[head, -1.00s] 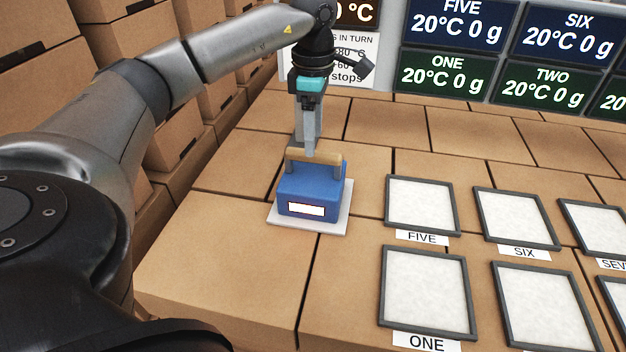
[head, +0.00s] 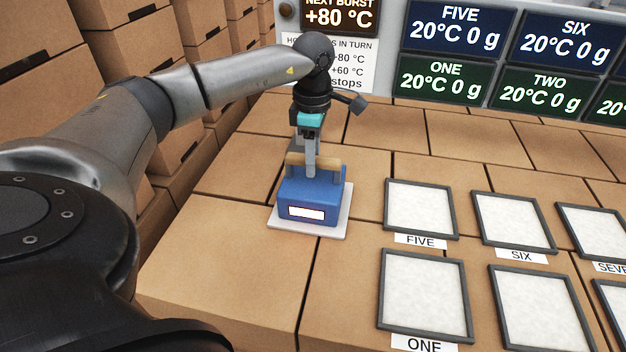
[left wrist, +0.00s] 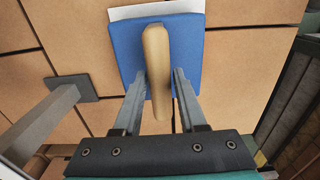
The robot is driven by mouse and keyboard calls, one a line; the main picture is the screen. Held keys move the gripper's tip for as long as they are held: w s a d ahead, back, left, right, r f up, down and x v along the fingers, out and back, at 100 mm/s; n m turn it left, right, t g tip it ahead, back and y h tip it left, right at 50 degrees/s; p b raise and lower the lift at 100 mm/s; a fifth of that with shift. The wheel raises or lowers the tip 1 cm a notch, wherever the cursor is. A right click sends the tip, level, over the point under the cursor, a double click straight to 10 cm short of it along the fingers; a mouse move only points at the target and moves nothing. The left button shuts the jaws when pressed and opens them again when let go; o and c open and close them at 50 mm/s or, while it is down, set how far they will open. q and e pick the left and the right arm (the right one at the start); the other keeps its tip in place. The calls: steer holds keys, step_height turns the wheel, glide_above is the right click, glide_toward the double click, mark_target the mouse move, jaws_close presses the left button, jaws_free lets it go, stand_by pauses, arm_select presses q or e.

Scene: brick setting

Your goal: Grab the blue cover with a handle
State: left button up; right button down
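The blue cover (head: 312,194) is a box shape with a white label on its front and a wooden handle (head: 325,160) on top. It sits on a white plate (head: 292,228) on the brown surface. My left gripper (head: 311,174) is lowered from above at the handle. In the left wrist view, my left gripper (left wrist: 158,84) has its two fingers apart, one on each side of the handle (left wrist: 157,70), with gaps showing beside it. The blue cover (left wrist: 126,42) lies beneath. My right gripper is not in view.
White framed pads labelled FIVE (head: 421,208), SIX (head: 514,220) and ONE (head: 424,292) lie to the right. Display panels (head: 457,40) stand at the back. Stacked cardboard boxes (head: 125,55) line the left. The surface in front of the cover is clear.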

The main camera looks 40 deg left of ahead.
arm_select(q)
jaws_close()
stand_by(0.9)
steer(key=shift+w+r, duration=0.15)
steer(key=shift+r, duration=0.1)
